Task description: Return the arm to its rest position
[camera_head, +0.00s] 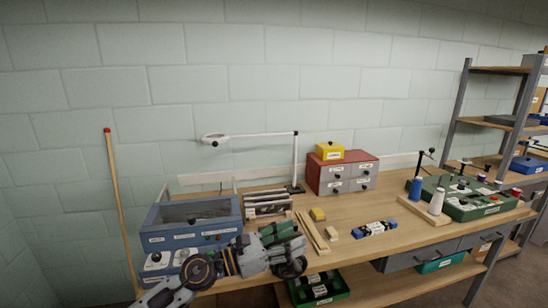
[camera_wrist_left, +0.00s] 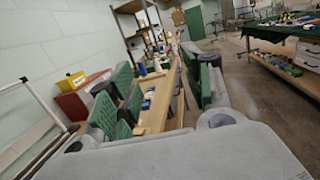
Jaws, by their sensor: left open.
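My left arm (camera_head: 190,280) comes in from the lower left in the head view, in front of the blue machine and the bench's front edge. My left gripper (camera_head: 288,248) is at the near side of the bench, with green pads on its fingers. In the left wrist view the two green-padded fingers of the gripper (camera_wrist_left: 165,90) stand apart, with nothing held between them. My right arm and gripper are not in view.
The wooden bench (camera_head: 385,212) bears a blue machine (camera_head: 190,238), a lamp (camera_head: 296,160), a red-and-grey drawer box (camera_head: 342,174) and a green tray (camera_head: 492,208). A shelf unit (camera_head: 465,105) stands at the right. A green bin (camera_head: 325,296) sits below the benchtop.

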